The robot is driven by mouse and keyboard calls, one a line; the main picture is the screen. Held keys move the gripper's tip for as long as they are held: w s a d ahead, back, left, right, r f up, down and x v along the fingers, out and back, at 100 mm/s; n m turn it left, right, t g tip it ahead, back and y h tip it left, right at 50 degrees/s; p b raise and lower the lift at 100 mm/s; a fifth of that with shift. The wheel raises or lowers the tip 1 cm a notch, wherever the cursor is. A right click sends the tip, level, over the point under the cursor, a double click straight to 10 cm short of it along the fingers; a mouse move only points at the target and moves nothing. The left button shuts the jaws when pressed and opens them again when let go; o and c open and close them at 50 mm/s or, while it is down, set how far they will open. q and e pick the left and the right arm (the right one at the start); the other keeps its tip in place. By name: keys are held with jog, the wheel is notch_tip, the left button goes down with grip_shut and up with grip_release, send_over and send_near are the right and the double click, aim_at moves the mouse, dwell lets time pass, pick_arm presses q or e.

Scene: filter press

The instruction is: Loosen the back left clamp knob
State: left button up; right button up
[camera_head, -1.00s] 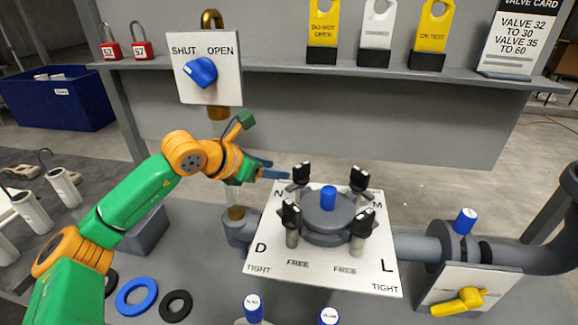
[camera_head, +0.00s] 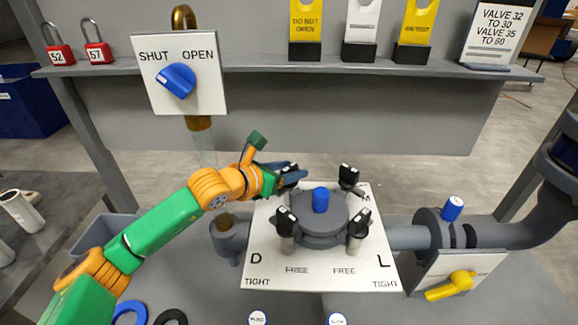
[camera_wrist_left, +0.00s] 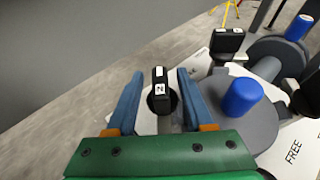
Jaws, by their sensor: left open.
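The filter press has a round grey lid (camera_head: 322,222) with a blue cap (camera_head: 320,200) in the middle and black clamp knobs around it. My left gripper (camera_head: 290,174) is open at the back left knob. In the left wrist view, that knob (camera_wrist_left: 160,90) stands between my two blue fingers (camera_wrist_left: 158,95), with a visible gap on each side. In the head view the gripper mostly hides it. The back right knob (camera_head: 348,177), front left knob (camera_head: 287,221) and front right knob (camera_head: 359,222) are clear of the gripper. My right gripper is out of view.
A white plate (camera_head: 320,275) marked TIGHT and FREE lies around the press. A pipe with a yellow handle (camera_head: 452,287) is on the right.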

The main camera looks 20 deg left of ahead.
pick_arm(q)
jog(key=shift+s, duration=0.1)
grip_shut()
jog(key=shift+f+m+g+h, duration=0.15)
jog(key=shift+m+g+h, duration=0.15)
jog(key=shift+m+h, duration=0.1)
jog(key=shift+m+h+b, duration=0.35)
jog(key=shift+m+h, duration=0.05)
grip_release()
jog(key=shift+r, duration=0.2)
